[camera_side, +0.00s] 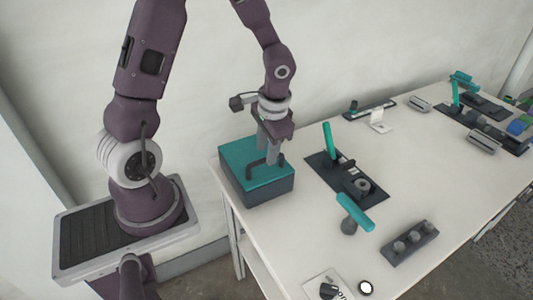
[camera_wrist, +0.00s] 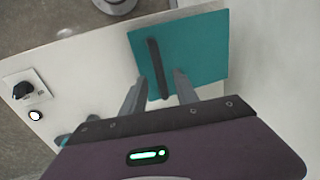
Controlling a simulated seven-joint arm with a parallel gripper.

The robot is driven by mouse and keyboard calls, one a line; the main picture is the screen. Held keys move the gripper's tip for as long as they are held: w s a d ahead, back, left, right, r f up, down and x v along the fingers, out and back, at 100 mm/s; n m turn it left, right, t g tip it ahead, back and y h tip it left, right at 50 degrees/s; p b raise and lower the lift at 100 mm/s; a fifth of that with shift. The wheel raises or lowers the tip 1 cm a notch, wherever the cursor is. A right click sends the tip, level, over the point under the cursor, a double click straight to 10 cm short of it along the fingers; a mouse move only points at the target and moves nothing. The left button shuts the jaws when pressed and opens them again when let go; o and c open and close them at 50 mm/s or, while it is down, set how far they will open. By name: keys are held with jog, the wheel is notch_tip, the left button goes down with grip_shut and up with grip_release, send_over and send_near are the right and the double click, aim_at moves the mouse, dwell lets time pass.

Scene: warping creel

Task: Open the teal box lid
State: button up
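The teal box lid (camera_side: 240,152) lies flat and closed on a dark grey box (camera_side: 262,190) at the table's near left corner. A dark bar handle (camera_side: 250,172) stands on the lid. My gripper (camera_side: 271,158) points down over the lid at the handle. In the wrist view, the teal lid (camera_wrist: 205,45) fills the upper middle, with the dark handle (camera_wrist: 154,62) running between the two fingers of my gripper (camera_wrist: 160,78). The fingers are apart, with a gap visible on both sides of the handle. I cannot tell how far the fingertips reach down beside it.
Right of the box is a dark panel (camera_side: 318,161) with a teal lever (camera_side: 328,141). A teal-topped T-handle (camera_side: 355,211) and a dark block with several knobs (camera_side: 410,243) stand nearer the front. A knob plate (camera_side: 326,287) lies at the front edge. The wall is close behind.

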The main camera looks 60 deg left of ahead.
jog(key=shift+a+f, duration=0.2)
jog(key=shift+f, duration=0.85)
jog(key=shift+c, duration=0.3)
grip_shut()
dwell(0.3)
